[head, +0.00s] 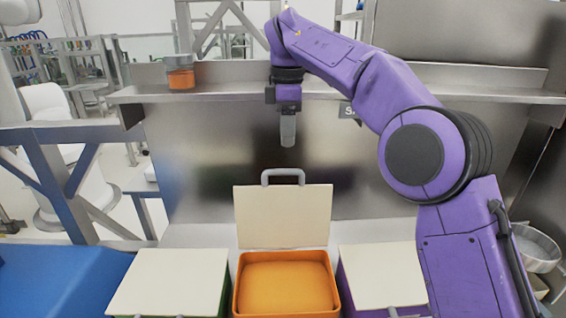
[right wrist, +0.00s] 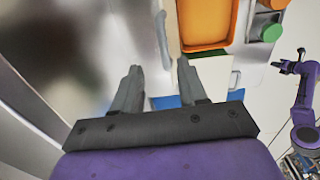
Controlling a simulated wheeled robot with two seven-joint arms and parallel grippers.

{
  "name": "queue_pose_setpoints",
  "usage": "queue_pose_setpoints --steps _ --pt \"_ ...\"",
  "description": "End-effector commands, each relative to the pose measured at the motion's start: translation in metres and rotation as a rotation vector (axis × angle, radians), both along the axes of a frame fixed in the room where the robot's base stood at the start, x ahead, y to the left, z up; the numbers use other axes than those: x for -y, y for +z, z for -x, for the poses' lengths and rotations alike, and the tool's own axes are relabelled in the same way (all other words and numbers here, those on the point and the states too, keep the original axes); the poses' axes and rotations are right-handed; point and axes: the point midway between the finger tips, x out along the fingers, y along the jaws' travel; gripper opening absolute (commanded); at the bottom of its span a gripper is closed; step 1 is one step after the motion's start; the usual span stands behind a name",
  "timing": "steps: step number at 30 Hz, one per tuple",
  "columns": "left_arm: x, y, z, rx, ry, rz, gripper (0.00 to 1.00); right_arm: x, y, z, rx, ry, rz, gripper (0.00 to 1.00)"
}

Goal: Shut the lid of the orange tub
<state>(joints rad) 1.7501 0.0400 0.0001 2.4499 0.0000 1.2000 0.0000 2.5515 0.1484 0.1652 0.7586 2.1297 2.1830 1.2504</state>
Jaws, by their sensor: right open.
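The orange tub (head: 286,284) stands at the front centre of the head view, between two lidded boxes. Its cream lid (head: 283,217) stands upright at the tub's back edge, with a grey handle (head: 283,173) on top. My right gripper (head: 288,140) points down above the handle, apart from it in the picture. In the right wrist view my right gripper (right wrist: 157,80) has its fingers apart with nothing between them. The tub also shows there (right wrist: 205,25). At that view's right edge is a purple arm, apparently my left one, with its small gripper (right wrist: 287,66).
A cream-lidded box (head: 170,282) stands left of the tub and another (head: 380,275) right of it, partly behind my arm. A steel shelf (head: 225,92) runs behind, with an orange jar (head: 181,73) on it. A blue surface (head: 55,280) lies at left.

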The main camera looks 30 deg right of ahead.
Motion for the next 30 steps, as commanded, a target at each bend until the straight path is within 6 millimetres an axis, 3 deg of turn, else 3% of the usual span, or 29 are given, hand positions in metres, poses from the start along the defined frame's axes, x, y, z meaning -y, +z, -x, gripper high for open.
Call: queue_pose_setpoints --steps 1,3,9,14,22,26,30 --pt "0.000 -0.011 0.000 -0.001 0.000 0.001 0.00 0.000 -0.017 0.000 -0.003 0.000 0.000 0.42" --pt "0.000 -0.014 0.001 -0.001 0.000 0.000 0.00 0.001 -0.033 -0.002 -0.004 0.002 -0.001 0.42" --pt "0.000 -0.017 0.000 -0.001 0.000 0.001 0.00 0.002 -0.071 -0.005 -0.004 -0.001 0.000 0.42" --pt "0.000 -0.017 0.000 0.000 0.000 0.000 0.00 0.003 -0.086 -0.005 -0.001 -0.003 0.000 0.42" --pt "0.000 -0.016 0.000 0.000 0.000 0.000 0.00 0.003 -0.088 -0.005 0.000 -0.004 0.000 0.42" --pt "0.000 -0.016 0.000 0.000 0.000 0.000 0.00 0.003 -0.088 -0.005 -0.001 -0.004 -0.001 0.00" --pt "0.000 -0.017 0.000 0.000 0.000 0.000 0.00 0.003 -0.088 -0.005 -0.001 -0.004 -0.001 0.00"
